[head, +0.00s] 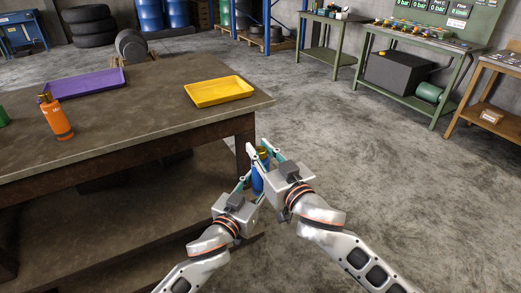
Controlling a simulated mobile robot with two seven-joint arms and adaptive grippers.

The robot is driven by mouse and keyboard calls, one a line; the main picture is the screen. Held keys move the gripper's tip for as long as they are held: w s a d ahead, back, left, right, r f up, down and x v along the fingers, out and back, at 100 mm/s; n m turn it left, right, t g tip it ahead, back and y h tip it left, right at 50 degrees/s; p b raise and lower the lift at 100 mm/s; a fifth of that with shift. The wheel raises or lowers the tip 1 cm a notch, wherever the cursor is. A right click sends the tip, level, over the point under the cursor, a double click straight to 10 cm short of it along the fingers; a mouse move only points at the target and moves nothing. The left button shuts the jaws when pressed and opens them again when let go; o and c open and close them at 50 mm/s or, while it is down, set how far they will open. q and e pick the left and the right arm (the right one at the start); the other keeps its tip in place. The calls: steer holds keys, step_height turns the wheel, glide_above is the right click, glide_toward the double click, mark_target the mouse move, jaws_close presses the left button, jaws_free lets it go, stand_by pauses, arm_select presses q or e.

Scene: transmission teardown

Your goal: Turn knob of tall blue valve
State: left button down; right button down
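The tall blue valve (257,184) is upright between my two grippers, just off the right end of the workbench, its body partly hidden by the fingers. Its small yellow knob (263,154) shows at the top. My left gripper (250,180) is around the blue body and appears shut on it. My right gripper (260,150) reaches in from the right with its fingers apart on either side of the knob. I cannot tell whether they touch it.
The brown workbench (160,119) carries a yellow tray (219,91), a purple tray (85,82) and an orange bottle (56,118). Its right edge is close to my grippers. The concrete floor to the right is clear. Green benches (428,97) stand at the back right.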

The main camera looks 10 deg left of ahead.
steer(key=shift+n+g+y, duration=0.3)
steer(key=shift+n+y, duration=0.2)
steer(key=shift+n+g+y, duration=0.9)
steer(key=shift+y, duration=0.2)
steer(key=n+g+y, duration=0.1)
steer(key=n+g, duration=0.1)
steer(key=g, duration=0.1)
steer(key=n+g+y, duration=0.2)
steer(key=shift+a+r+g+y, duration=0.1)
steer(key=shift+g+y, duration=0.2)
steer(key=shift+g, duration=0.1)
steer(key=n+g, duration=0.2)
steer(key=n+g+y, duration=0.1)
steer(key=g, duration=0.2)
steer(key=shift+w+n+g, duration=0.15)
steer(key=shift+n+g, duration=0.15)
steer(key=shift+n, duration=0.1)
steer(key=shift+n+g, duration=1.3)
steer(key=shift+g, duration=0.7)
steer(key=shift+n+g, duration=0.5)
steer(key=shift+g, duration=0.1)
steer(key=shift+d+n+g, duration=0.25)
steer(key=shift+n+g, duration=0.05)
steer(key=shift+g, duration=0.3)
steer(key=c, duration=1.8)
jaws_free()
steer(key=shift+o, duration=0.2)
